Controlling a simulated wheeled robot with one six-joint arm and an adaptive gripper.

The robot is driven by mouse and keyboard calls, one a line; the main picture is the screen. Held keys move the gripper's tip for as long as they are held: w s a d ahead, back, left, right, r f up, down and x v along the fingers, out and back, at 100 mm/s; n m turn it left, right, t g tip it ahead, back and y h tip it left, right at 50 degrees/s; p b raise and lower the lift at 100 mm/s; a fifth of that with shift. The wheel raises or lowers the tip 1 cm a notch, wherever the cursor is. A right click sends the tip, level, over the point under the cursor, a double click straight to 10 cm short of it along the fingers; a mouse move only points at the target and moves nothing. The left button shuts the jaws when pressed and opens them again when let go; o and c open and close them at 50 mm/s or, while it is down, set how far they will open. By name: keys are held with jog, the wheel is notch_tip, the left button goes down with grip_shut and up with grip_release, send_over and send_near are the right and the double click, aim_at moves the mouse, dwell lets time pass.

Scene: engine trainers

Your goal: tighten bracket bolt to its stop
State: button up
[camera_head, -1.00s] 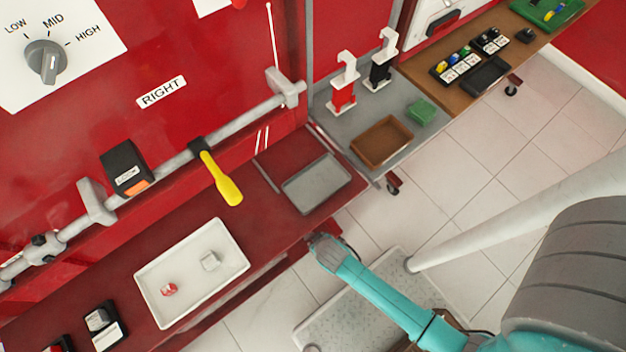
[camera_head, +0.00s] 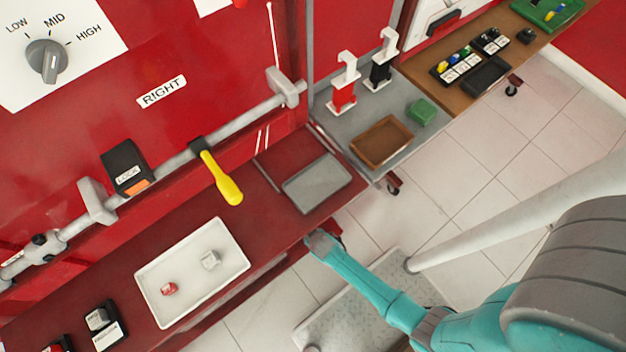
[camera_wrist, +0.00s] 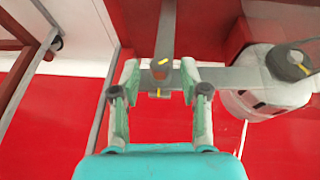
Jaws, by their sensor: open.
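In the wrist view my gripper (camera_wrist: 160,72) is open, its two pale green and grey fingers spread apart. Between and just beyond the fingertips is a grey upright part (camera_wrist: 166,30) with a small yellow mark near its lower end. It may be the bracket bolt or its lever, but I cannot tell which. Contact with the fingers cannot be made out. A grey flat bar (camera_wrist: 228,78) runs right from there. In the head view my teal arm reaches to the front edge of the red bench; its jaws cannot be made out there.
In the wrist view a white cylinder (camera_wrist: 265,98) with a grey, yellow-marked cap stands to the right. In the head view a white tray (camera_head: 153,268), a grey tray (camera_head: 317,184) and a yellow-handled lever (camera_head: 222,182) on a rail are near.

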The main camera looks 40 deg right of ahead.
grip_shut()
jog(key=shift+d, duration=0.1)
dwell(0.4)
jog(key=shift+d+m+y, duration=0.25)
jog(key=shift+m+y, duration=0.05)
jog(key=shift+y, duration=0.9)
jog(key=shift+d+f+m+t+y, duration=0.1)
jog(key=shift+d+m+t+y, duration=0.15)
jog(key=shift+y, duration=1.1)
jog(key=shift+d+f+m+y, duration=0.15)
jog(key=shift+m+y, duration=0.2)
jog(key=shift+y, duration=0.95)
jog(key=shift+d+f+m+t+y, duration=0.1)
jog(key=shift+d+m+t+y, duration=0.15)
jog(key=shift+y, duration=1.1)
jog(key=shift+f+y, duration=0.2)
jog(key=shift+y, duration=0.6)
